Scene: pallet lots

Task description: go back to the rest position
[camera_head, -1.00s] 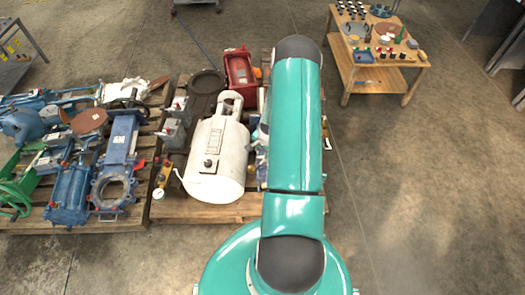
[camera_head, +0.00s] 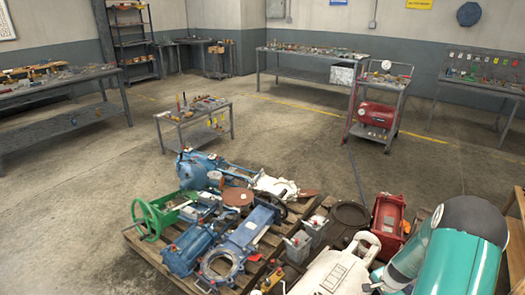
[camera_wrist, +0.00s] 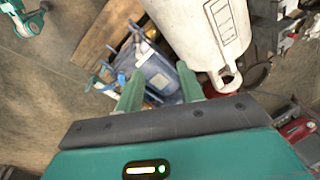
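My gripper (camera_wrist: 160,69) shows in the wrist view with its two green fingers apart. No object is clearly held; a blue-grey part with a pale label (camera_wrist: 160,80) shows beyond and between the fingers. In the head view my teal arm fills the lower right corner, and my gripper is hidden there. The white tank (camera_head: 332,272) lies on a pallet just left of my arm. It also shows in the wrist view (camera_wrist: 190,22), above and right of the fingers.
A wooden pallet (camera_head: 150,252) holds blue valves (camera_head: 222,262) and a green handwheel (camera_head: 150,221). A red housing (camera_head: 388,222) sits near my arm. A small grey table (camera_head: 192,121) and a cart with a red tank (camera_head: 378,114) stand behind. Open floor lies at left.

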